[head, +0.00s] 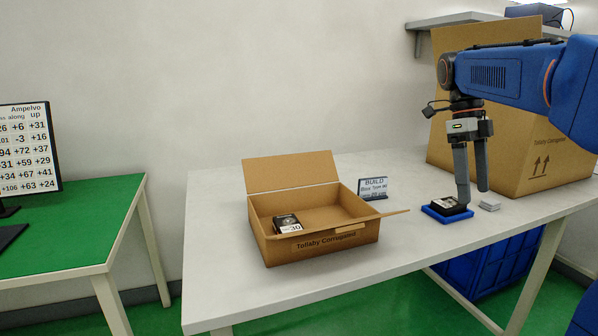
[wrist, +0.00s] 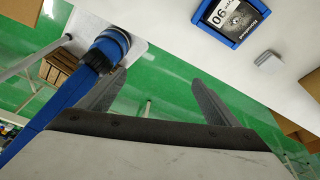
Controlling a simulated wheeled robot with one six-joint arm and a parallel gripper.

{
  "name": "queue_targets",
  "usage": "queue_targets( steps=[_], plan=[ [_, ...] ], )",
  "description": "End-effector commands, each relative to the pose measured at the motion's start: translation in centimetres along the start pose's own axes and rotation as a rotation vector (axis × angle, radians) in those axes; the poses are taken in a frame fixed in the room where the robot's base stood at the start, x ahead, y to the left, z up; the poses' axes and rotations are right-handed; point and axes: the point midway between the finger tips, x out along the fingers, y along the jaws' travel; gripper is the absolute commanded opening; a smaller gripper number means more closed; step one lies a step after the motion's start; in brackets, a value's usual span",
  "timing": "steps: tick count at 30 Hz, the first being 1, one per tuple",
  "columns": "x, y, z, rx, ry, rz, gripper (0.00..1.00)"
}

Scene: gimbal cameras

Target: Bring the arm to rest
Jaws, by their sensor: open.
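My gripper (head: 472,190) hangs from the blue arm on the right of the head view, fingers pointing down and apart, with nothing between them. In the wrist view its two grey fingers (wrist: 160,95) are spread with green floor and the table edge behind. A dark box-shaped item with a white label (head: 447,203) lies in a blue tray (head: 432,212) by the left finger in the head view. In the wrist view the same item (wrist: 236,14) sits in the tray at the upper right, away from the fingers.
An open cardboard box (head: 318,243) stands mid-table with a similar labelled item (head: 287,223) inside. A small sign (head: 373,188) stands behind it. A grey block (head: 489,206) lies right of the tray. A large carton (head: 506,150) stands behind the arm. The table's left part is clear.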

Motion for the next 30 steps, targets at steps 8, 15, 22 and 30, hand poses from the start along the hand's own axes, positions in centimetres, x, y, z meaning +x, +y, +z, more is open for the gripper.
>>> queue_targets(
  steps=[8,15,22,30],
  plan=[
    [2.9,3.7,-1.0,-0.370,-0.073,-0.079,0.85],
    [7.3,8.0,-1.9,-0.843,-0.133,-0.214,0.85],
    [12.1,11.8,-2.7,-1.284,-0.142,-0.376,0.85],
    [18.5,16.0,-3.2,-1.776,-0.080,-0.601,0.85]
  ],
)
